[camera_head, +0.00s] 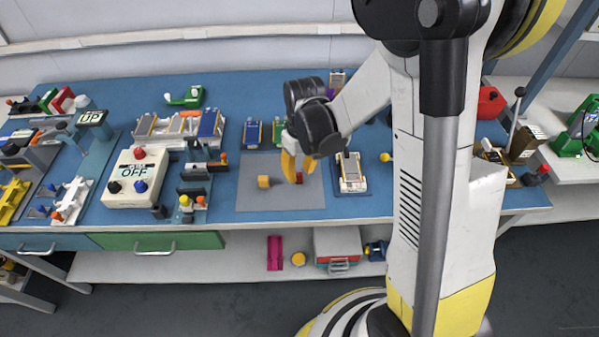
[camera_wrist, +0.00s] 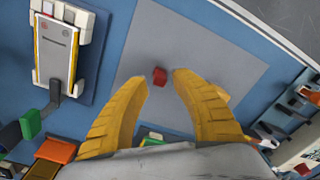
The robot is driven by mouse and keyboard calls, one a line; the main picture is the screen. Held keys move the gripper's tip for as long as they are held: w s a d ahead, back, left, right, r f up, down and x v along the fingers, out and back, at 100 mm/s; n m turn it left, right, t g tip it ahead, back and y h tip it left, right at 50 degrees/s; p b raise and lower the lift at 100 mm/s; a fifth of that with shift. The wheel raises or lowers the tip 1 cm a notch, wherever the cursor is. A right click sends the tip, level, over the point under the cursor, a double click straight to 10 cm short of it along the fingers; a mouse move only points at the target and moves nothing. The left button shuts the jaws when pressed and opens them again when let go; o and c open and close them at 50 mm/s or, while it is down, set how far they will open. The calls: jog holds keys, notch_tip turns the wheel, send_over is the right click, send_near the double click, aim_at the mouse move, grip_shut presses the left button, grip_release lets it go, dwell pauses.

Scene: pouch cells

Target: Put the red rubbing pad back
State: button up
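The red rubbing pad (camera_wrist: 159,76) is a small red block lying on the grey mat (camera_wrist: 205,45) in the wrist view. In the head view the pad (camera_head: 299,178) shows between and below the yellow fingers of my gripper (camera_head: 299,170). My gripper (camera_wrist: 158,80) is open, its two fingertips apart on either side of the pad's near side. Nothing is held between them. Whether the fingertips touch the mat cannot be told.
A cream device (camera_head: 351,172) stands right of the mat. Two small upright blocks, blue (camera_head: 252,133) and green, stand behind it. A cream control box (camera_head: 136,178) sits left. The mat's front area is clear.

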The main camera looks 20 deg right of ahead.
notch_tip(320, 180, up, 11)
jog(key=p, duration=0.4)
notch_tip(320, 180, up, 8)
jog(key=m+t, duration=0.1)
jog(key=t, duration=0.2)
send_over(301, 174)
jog(key=s, duration=0.5)
jog(key=s+r+m+t, duration=0.2)
jog(key=s+r+t, duration=0.2)
jog(key=s, duration=0.3)
jog(key=shift+s+a+r, duration=0.15)
jog(key=shift+s+r, duration=0.15)
jog(key=shift+r, duration=0.15)
